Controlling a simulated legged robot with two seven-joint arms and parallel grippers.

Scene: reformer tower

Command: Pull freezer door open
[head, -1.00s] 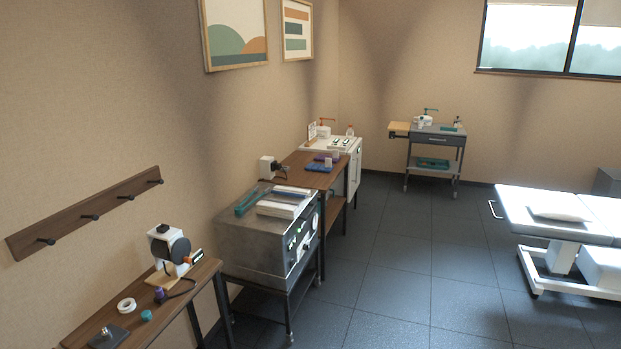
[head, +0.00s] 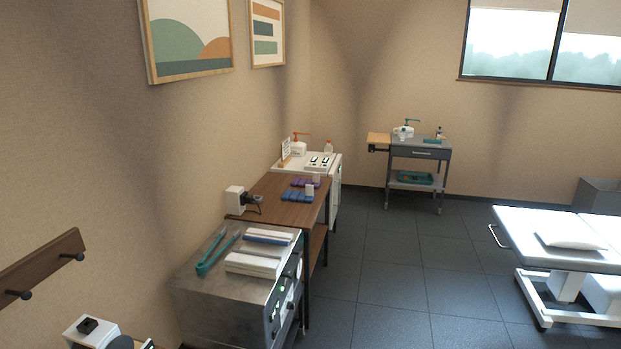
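No door is plainly recognisable as a freezer door. A white cabinet (head: 334,191) stands at the far end of the row along the left wall, with bottles and small items on its top. Its front faces right and shows only as a narrow slanted strip, so I cannot tell whether it has a door or how that stands. A grey metal box unit (head: 215,300) with dials on its right-facing front is nearer, with folded white towels (head: 260,255) and teal tongs (head: 216,250) on top. Neither of my grippers is in view.
A wooden table (head: 283,206) with blue and purple items stands between the metal unit and the white cabinet. A grey cart (head: 420,150) is at the back. A white treatment bed (head: 553,240) is at the right. Dark tiled floor (head: 400,270) is clear between them.

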